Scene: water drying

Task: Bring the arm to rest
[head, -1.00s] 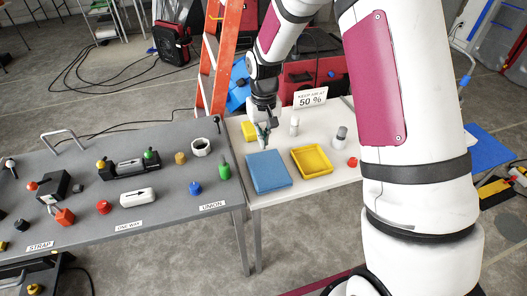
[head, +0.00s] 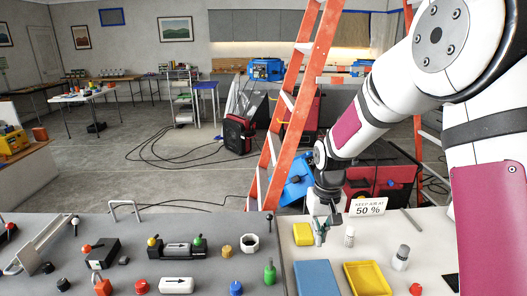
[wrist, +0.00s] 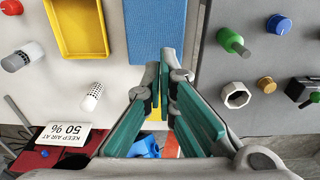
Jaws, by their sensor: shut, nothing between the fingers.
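My gripper (head: 321,232) is above the back edge of the white table in the head view, beside a yellow block. In the wrist view my gripper (wrist: 167,92) shows its two green-padded fingers with their tips close together and nothing held. My arm reaches in from the right of the head view, bent at the elbow.
The white table bears a blue pad (head: 315,278), a yellow tray (head: 367,279), a yellow block (head: 303,234), two small white cylinders and a "50 %" sign (head: 368,207). A grey table (head: 210,280) with several fittings stands left. An orange ladder (head: 291,105) stands behind.

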